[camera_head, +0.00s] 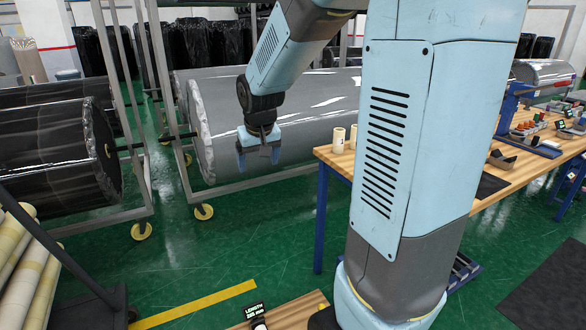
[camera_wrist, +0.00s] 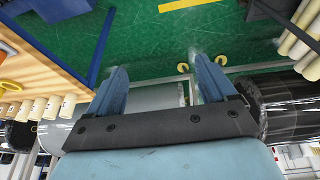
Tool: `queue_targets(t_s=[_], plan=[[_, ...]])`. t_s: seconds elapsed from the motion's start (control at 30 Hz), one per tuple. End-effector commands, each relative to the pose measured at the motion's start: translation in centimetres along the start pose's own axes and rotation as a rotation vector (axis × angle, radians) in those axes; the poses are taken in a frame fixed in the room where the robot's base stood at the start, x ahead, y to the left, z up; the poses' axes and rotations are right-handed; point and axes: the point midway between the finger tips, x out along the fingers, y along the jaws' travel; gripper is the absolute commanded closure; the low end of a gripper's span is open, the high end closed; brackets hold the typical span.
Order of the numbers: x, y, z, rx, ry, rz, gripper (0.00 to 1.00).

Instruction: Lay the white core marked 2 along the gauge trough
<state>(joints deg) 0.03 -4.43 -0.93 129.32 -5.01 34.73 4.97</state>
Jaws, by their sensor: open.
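My gripper (camera_head: 258,158) is open and empty, pointing down in front of a large wrapped roll. Its two blue fingers also show apart in the wrist view (camera_wrist: 158,68). Two pale cores (camera_head: 338,140) stand upright at the near left end of the wooden table, right of my gripper. Several pale cores (camera_wrist: 40,106) show in a row at the left of the wrist view. No number is legible, so I cannot tell which is marked 2. A length display (camera_head: 255,310) stands on a low wooden top at the bottom. The gauge trough is not clearly visible.
The wooden table (camera_head: 505,203) carries small tools and boxes. Large wrapped rolls (camera_head: 300,115) sit on metal racks behind my gripper. A cart with long yellowish tubes (camera_head: 38,275) stands lower left. Green floor (camera_head: 225,255) is clear in between. My arm hides part of the table.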

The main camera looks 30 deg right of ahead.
Motion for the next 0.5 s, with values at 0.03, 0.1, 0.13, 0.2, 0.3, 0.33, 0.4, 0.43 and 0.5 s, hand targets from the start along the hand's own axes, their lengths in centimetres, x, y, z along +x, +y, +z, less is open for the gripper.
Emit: queue_targets(t_s=[0.03, 0.1, 0.13, 0.2, 0.3, 0.33, 0.4, 0.43, 0.5], plan=[[-1.6, 0.1, 0.8, 0.001, 0.014, -0.003, 0.16], [-3.4, 0.1, 2.1, 0.001, 0.023, -0.007, 0.16], [-4.2, 0.2, 2.6, 0.000, 0.029, -0.008, 0.16], [-5.8, 0.2, 4.0, -0.002, 0.038, -0.012, 0.16], [-8.1, 0.3, 6.0, -0.004, 0.054, -0.018, 0.16], [-8.7, 0.3, 6.6, -0.004, 0.059, -0.020, 0.16], [-10.1, 0.4, 8.1, -0.005, 0.069, -0.025, 0.16], [-10.6, 0.4, 8.8, -0.006, 0.074, -0.027, 0.16], [-11.8, 0.4, 10.3, -0.010, 0.085, -0.031, 0.16]])
